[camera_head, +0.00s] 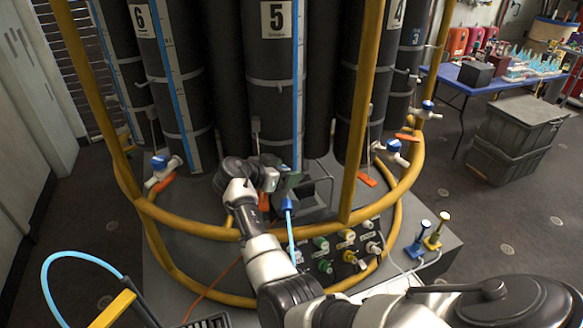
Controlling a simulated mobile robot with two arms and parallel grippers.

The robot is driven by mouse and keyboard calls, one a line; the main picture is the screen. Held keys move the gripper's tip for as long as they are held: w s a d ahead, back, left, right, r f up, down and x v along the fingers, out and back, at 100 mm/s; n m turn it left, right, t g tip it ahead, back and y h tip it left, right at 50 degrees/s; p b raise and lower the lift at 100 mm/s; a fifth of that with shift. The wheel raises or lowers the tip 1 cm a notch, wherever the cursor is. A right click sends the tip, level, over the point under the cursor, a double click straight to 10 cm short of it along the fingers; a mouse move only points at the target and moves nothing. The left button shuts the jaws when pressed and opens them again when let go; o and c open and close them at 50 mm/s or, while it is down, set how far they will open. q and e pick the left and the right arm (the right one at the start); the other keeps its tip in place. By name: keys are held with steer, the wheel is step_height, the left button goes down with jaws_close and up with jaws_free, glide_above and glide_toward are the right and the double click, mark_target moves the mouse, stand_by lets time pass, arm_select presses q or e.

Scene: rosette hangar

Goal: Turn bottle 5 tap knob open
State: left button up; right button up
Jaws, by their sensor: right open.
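Bottle 5 (272,95), a tall dark cylinder with a "5" label, stands upright in the rosette. My right arm reaches in from the lower right. Its gripper (290,183) is at the foot of bottle 5, in front of its lower end, with the jaws open. A blue fitting (287,203) with a light blue hose shows just below the gripper, and an orange piece (264,200) is beside it. The tap knob of bottle 5 is largely hidden by the gripper; I cannot tell its position or whether the jaws touch it. My left gripper is out of view.
Yellow ring rails (205,231) and yellow uprights (363,110) surround the bottles. Blue-and-white taps stand at the left (160,166) and right (392,150). A panel of colored knobs (347,246) is on the base front. Grey crates (514,135) stand at the right.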

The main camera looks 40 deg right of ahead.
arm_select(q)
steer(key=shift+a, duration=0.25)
arm_select(e)
steer(key=shift+a+r, duration=0.1)
steer(key=shift+a, duration=0.1)
steer(key=shift+c, duration=1.2)
steer(key=c, duration=0.7)
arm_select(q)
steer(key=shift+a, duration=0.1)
